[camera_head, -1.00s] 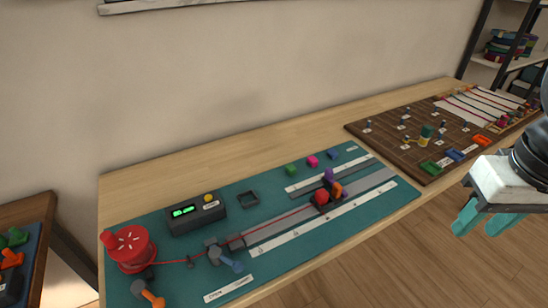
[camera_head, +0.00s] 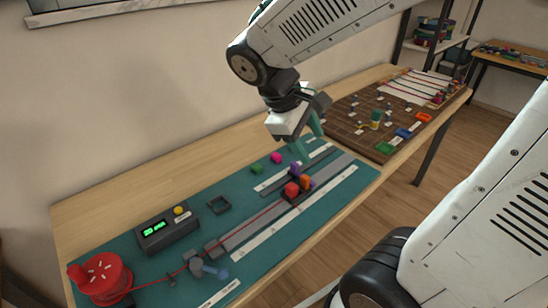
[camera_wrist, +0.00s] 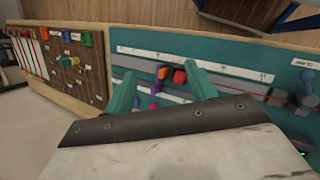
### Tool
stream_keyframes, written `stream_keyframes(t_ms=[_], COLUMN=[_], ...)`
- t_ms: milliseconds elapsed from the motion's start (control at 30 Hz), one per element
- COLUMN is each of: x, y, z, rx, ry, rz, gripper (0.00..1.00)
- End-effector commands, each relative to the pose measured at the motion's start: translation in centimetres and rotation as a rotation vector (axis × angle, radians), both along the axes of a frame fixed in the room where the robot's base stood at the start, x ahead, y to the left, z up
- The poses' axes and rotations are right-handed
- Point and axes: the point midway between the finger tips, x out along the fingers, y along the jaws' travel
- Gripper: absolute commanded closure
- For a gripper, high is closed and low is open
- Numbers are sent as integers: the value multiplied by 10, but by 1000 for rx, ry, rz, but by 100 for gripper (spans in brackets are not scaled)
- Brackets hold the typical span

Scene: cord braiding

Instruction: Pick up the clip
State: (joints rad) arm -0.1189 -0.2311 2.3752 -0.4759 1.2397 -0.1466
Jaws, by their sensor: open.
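Small coloured pieces that may be clips lie on the teal mat: a green one (camera_head: 257,169) and a magenta one (camera_head: 277,158). The magenta piece shows low between my fingers in the wrist view (camera_wrist: 153,106), with a blue piece (camera_wrist: 136,102) by the left finger. Which one is the clip I cannot tell. My gripper (camera_head: 309,140) is open and empty above the mat's far right part, and hides the blue piece in the head view. Its teal fingers also show in the wrist view (camera_wrist: 160,72).
A carriage with a red knob (camera_head: 292,190) and purple and orange parts stands on the rail near my gripper. A brown pegboard (camera_head: 345,122) lies right.

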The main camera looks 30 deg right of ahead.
Motion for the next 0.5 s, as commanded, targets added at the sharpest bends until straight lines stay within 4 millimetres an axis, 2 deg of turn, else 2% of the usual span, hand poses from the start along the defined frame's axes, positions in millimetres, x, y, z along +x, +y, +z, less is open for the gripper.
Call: stream_keyframes(t_ms=[33, 267, 500], x=[18, 100, 177], y=[-2, -8, 7], z=[-10, -59, -134], rx=[-51, -283, -495], ry=[56, 282, 504], rz=[64, 385, 729], gripper=[44, 44, 44])
